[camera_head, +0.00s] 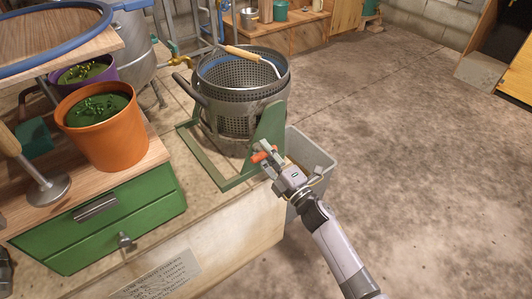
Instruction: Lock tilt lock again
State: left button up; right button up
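A dark metal pot with a perforated basket (240,78) sits upright in a green tilt stand (268,125) on the bench. A small orange-red lever (262,156), which looks like the tilt lock, sticks out low on the right side of the stand. My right gripper (268,160) is at this lever, with its fingers around or beside it. I cannot tell whether they are closed on it, and the gripper partly hides the lever. My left gripper is not in view.
A grey bin (312,160) stands on the floor behind my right gripper. A wood-handled tool (245,54) lies across the pot rim. An orange herb pot (103,130) stands above a green drawer (105,222) at left. The floor at right is clear.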

jog(key=shift+o, duration=1.1)
jog(key=shift+f, duration=0.1)
jog(key=shift+s+d+f, duration=0.1)
jog(key=shift+s+d, duration=0.05)
jog(key=shift+s, duration=0.1)
jog(key=v, duration=1.1)
jog(key=shift+s+d, duration=0.15)
jog(key=shift+s, duration=0.05)
